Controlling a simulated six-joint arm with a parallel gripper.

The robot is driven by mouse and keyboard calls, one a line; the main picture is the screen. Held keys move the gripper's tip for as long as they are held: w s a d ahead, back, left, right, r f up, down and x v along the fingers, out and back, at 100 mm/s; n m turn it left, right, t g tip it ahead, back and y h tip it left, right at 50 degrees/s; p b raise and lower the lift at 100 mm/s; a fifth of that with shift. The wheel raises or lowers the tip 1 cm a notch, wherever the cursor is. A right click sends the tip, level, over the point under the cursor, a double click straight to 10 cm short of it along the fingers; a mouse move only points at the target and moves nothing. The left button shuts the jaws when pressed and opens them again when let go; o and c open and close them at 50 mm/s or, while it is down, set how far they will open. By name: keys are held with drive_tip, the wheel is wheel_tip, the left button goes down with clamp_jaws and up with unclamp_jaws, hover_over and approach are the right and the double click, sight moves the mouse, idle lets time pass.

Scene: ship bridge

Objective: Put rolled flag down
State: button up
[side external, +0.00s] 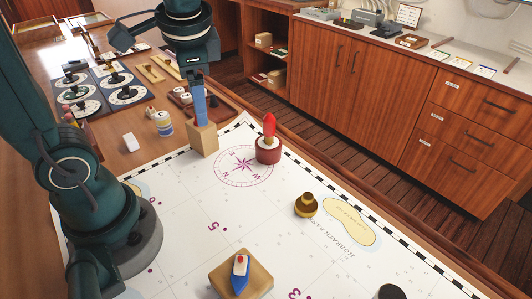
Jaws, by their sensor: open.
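A blue rolled flag (200,105) stands roughly upright, its lower end at the top of a tall wooden block (203,140). The block stands on the white chart near its far edge, left of the compass rose. My gripper (196,72) is directly above the blue flag, pointing down, with its jaws open at the flag's upper end. Whether the fingers touch the flag is too small to tell. A red, pointed upright piece (269,126) stands in a round dark red base (268,152) to the right of the block.
A brass weight (306,205) sits on the chart (190,240) at right. A toy boat (240,272) lies on a wooden block in front. A small tin (163,124) and white block (131,142) are left of the flag. The chart's middle is clear.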

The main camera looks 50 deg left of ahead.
drive_tip(key=s+d+f+n+t+h, duration=0.1)
drive_tip(key=s+d+n+t+h, duration=0.2)
drive_tip(key=d, duration=0.4)
drive_tip(key=shift+s+d+n+t, duration=0.25)
drive_tip(key=shift+s+n+t, duration=0.35)
drive_tip(key=shift+s, duration=0.45)
